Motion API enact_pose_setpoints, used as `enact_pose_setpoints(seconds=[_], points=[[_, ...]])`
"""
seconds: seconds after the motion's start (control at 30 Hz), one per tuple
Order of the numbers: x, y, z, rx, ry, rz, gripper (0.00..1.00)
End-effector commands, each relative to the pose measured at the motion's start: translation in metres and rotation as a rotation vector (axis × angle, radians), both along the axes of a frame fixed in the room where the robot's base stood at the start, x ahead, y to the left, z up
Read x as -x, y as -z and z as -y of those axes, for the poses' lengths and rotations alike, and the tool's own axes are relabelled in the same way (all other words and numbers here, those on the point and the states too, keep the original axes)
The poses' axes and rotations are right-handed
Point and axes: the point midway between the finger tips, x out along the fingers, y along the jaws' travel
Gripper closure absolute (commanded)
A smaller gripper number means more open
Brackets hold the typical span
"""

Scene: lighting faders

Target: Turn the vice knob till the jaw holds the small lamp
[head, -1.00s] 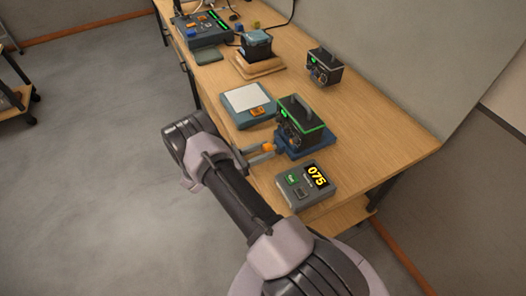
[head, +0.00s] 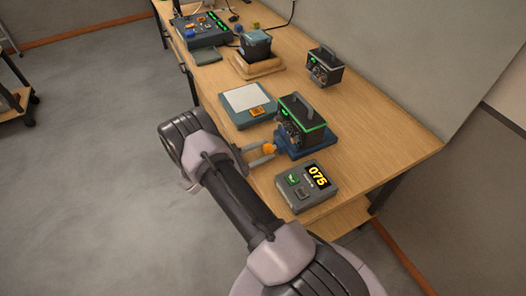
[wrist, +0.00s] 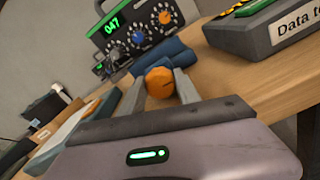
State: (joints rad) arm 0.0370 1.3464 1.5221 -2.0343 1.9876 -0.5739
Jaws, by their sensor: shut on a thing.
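The orange vice knob (wrist: 160,84) sits between the two fingers of my gripper (wrist: 159,92) in the wrist view, and the fingers are shut on it. In the head view the knob (head: 269,148) is at the tip of my gripper (head: 262,154). The blue vice (head: 318,146) lies just beyond it on the table; its jaw gap is not clear. A dark box with a handle and green edge (head: 300,118) stands upright at the vice. In the wrist view this box (wrist: 130,35) shows dials and 047. I cannot tell whether the jaw touches it.
A grey unit showing 075 (head: 308,188) stands close in front of the vice. A blue-framed white pad (head: 247,100) lies to the left. A similar dark box (head: 325,66) stands behind. The wooden table (head: 385,135) is clear to the right.

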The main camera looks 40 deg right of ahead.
Motion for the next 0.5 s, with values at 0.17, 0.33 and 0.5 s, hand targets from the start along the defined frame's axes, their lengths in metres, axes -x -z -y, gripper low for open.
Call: enact_pose_setpoints(seconds=[0.17, 0.33, 0.5], points=[[0.0003, 0.0005, -0.0003, 0.000, 0.000, -0.001, 1.00], [0.0003, 0.0005, -0.0003, 0.000, 0.000, -0.001, 0.52], [0.0002, 0.0003, -0.0001, 0.000, 0.000, -0.001, 0.40]])
